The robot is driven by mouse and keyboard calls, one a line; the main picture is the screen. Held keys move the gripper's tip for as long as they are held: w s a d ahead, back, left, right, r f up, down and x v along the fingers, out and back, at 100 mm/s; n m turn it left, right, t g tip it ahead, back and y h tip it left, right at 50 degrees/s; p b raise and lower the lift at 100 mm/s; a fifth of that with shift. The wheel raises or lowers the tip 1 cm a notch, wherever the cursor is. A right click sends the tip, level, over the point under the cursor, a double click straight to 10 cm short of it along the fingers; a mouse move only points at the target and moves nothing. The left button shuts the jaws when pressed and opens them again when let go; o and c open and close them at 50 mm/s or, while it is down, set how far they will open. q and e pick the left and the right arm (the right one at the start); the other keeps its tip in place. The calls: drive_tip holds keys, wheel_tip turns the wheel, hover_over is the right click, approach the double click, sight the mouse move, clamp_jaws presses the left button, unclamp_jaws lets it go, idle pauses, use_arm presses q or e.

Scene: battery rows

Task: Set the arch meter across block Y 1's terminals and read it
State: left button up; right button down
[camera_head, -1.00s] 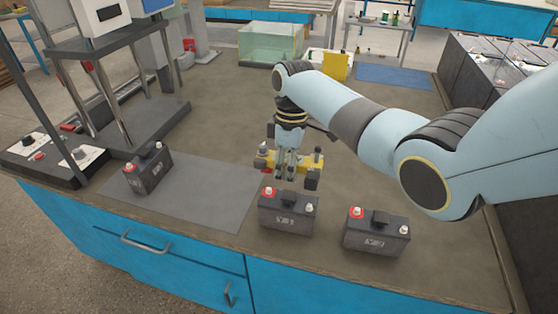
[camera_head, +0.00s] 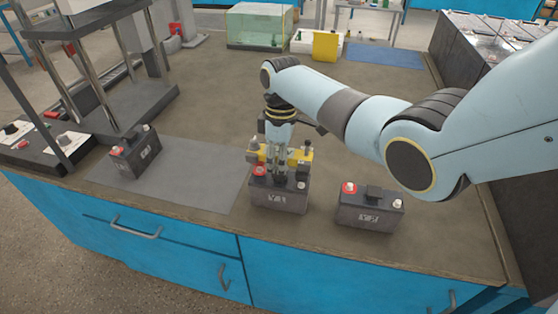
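The arch meter (camera_head: 297,157) is a yellow bar with dark legs at its ends. My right gripper (camera_head: 278,172) points down and is shut on its middle. The meter is at the top of the middle dark battery block (camera_head: 279,198), roughly over its red terminal and its pale one. I cannot tell whether its legs touch the terminals. The block's label is too small to read surely. A similar block (camera_head: 369,210) stands to the right and another (camera_head: 137,157) to the left, on the grey mat. The meter's reading does not show. My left gripper is not in view.
The grey mat (camera_head: 200,182) lies left of the middle block. A dark stand (camera_head: 125,110) and a control panel (camera_head: 38,150) are at the left. A glass tank (camera_head: 258,28) and a blue mat (camera_head: 385,55) are at the back. The bench middle is clear.

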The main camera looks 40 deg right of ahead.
drive_tip(key=shift+f, duration=0.25)
use_arm(q)
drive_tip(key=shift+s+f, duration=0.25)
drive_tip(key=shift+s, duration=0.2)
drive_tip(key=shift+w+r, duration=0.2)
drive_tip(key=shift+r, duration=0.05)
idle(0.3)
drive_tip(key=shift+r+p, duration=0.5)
drive_tip(key=shift+p, duration=0.1)
idle(0.6)
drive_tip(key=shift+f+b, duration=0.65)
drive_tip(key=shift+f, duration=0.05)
use_arm(e)
drive_tip(key=shift+f, duration=0.85)
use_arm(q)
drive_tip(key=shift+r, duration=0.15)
use_arm(e)
drive_tip(key=shift+r, duration=0.15)
drive_tip(key=shift+r+p, duration=0.45)
drive_tip(key=shift+p, duration=0.25)
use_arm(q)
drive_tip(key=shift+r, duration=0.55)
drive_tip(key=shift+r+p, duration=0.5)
